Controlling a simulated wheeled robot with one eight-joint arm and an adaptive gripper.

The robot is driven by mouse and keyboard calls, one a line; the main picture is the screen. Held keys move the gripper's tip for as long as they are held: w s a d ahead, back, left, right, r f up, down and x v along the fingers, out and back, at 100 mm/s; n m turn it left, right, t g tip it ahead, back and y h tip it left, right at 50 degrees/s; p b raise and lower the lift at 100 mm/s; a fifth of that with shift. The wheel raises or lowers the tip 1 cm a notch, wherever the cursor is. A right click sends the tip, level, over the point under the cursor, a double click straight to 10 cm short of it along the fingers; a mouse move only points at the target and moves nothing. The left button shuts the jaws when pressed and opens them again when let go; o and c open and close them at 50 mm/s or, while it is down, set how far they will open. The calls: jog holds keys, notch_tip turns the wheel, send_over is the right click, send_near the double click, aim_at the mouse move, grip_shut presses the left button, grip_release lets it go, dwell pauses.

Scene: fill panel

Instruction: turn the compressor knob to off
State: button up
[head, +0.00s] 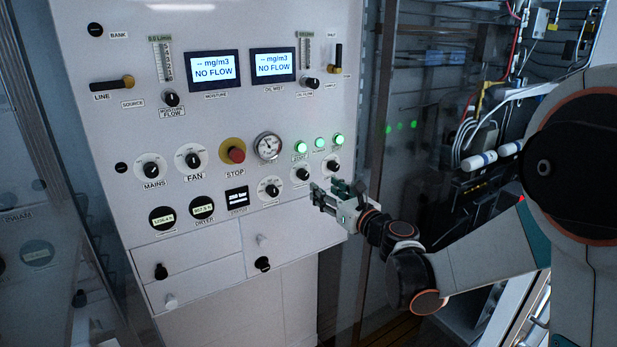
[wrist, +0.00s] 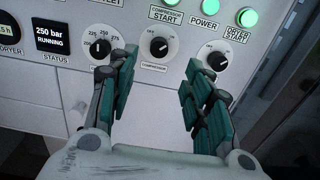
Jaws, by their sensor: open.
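The compressor knob (wrist: 158,46) is a black knob on a round white dial, with its label just below. In the head view the knob (head: 302,174) sits low on the right of the panel, just above and left of my gripper (head: 327,194). In the wrist view my gripper (wrist: 160,72) is open and empty. Its green-padded fingers are spread below and to either side of the knob, apparently not touching it.
Another knob (wrist: 217,60) is close by the right finger, and a pressure knob (wrist: 98,48) is by the left finger. Green lit buttons (wrist: 166,16) are above. The status display (wrist: 49,36) reads 250 bar, RUNNING. A red stop button (head: 236,155) is farther left.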

aim_at(305, 175)
jog(key=x, duration=0.9)
jog(key=shift+w+a, duration=0.25)
jog(key=c, duration=1.1)
